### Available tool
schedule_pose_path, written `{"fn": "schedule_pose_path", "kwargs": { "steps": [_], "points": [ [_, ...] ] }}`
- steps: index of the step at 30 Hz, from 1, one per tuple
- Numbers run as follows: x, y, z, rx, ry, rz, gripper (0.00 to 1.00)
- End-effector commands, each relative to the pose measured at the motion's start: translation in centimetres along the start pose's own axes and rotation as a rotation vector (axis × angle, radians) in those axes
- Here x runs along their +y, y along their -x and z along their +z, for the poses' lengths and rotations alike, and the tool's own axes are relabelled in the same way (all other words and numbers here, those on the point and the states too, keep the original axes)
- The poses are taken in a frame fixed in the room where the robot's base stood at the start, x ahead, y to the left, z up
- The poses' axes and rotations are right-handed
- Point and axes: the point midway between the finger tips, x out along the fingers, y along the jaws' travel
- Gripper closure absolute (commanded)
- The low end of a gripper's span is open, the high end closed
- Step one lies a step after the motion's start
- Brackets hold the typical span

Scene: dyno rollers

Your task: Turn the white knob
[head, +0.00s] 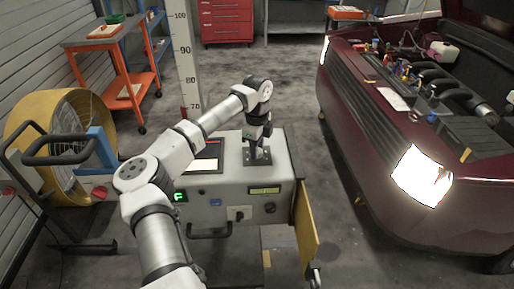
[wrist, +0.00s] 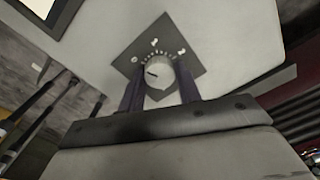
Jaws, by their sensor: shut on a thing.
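The white knob (wrist: 158,74) sits on a dark diamond-shaped plate (wrist: 186,50) with a dial scale and small white symbols. A dark pointer mark shows on the knob's face, towards its left. My gripper (head: 259,148) reaches down onto the top of the grey machine (head: 225,185). In the wrist view its two dark fingers stand on the left and right sides of the knob, shut on it. In the head view the knob is hidden behind my gripper, and only part of its plate shows.
The machine's front has a green display, a yellowish screen (head: 265,190) and a handle. A yellow panel (head: 306,226) sticks out at its right. A dark red car (head: 385,165) with an open hood stands right. A yellow fan (head: 75,135) stands left. Floor between machine and car is clear.

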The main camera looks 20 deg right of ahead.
Motion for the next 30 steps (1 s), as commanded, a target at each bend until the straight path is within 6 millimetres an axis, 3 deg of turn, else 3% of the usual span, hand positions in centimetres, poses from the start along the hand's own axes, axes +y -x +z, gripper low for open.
{"fn": "schedule_pose_path", "kwargs": {
  "steps": [30],
  "points": [
    [-0.04,-0.01,0.11,-0.002,-0.906,-0.001,0.89]
  ]
}}
